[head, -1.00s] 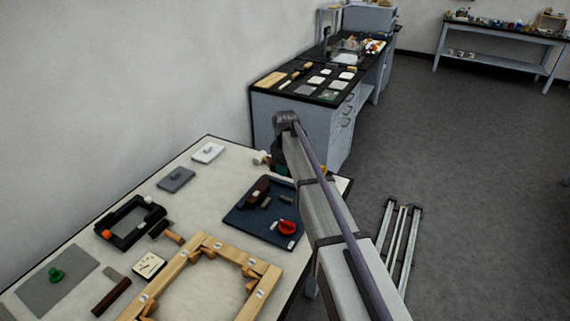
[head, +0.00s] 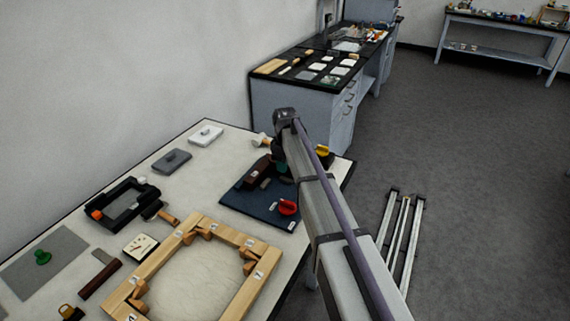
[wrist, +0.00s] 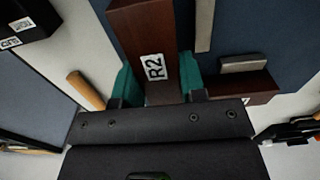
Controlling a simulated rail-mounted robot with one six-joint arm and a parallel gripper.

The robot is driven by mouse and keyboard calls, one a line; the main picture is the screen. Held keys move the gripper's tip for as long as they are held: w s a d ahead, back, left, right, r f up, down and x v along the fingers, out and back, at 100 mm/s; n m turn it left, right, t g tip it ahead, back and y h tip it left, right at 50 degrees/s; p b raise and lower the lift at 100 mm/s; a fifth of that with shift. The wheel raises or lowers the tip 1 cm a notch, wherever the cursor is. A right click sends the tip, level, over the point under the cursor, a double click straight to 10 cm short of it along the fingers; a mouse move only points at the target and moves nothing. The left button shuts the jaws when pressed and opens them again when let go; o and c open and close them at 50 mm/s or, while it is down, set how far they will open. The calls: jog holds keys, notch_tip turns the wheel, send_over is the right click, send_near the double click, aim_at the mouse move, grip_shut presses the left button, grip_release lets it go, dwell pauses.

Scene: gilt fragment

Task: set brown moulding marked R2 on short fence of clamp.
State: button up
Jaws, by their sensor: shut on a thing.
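The brown moulding marked R2 (wrist: 148,30) is between the teal pads of my gripper (wrist: 155,85) in the wrist view. My gripper is shut on it, and its white R2 label faces the camera. In the head view my gripper (head: 284,168) is over the far part of the navy board (head: 236,200), beside a dark brown piece (head: 257,170). My arm hides part of that area. I cannot tell whether the moulding touches the board. A black, open-sided fixture with an orange knob (head: 97,214) sits at the left; I cannot tell for certain whether it is the clamp.
A second brown piece (wrist: 255,88) with a metal block on it lies close right of my gripper. A red knob (head: 288,207) stands on the board. A light wooden frame (head: 152,262) lies in front. Grey (head: 172,160) and white (head: 206,135) blocks lie along the wall.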

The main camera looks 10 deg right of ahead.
jog(key=shift+f+b, duration=0.3)
jog(key=shift+s+f+b, duration=0.3)
jog(key=shift+s+b, duration=0.1)
jog(key=shift+b, duration=0.2)
jog(key=o, duration=1)
jog(key=shift+s, duration=0.2)
jog(key=shift+o, duration=0.3)
jog(key=shift+w+r+p, duration=0.3)
jog(key=shift+r+p, duration=0.35)
jog(key=shift+p, duration=0.25)
notch_tip(320, 180, up, 11)
jog(key=p, duration=1.1)
jog(key=shift+w+r, duration=0.2)
jog(key=shift+w, duration=0.1)
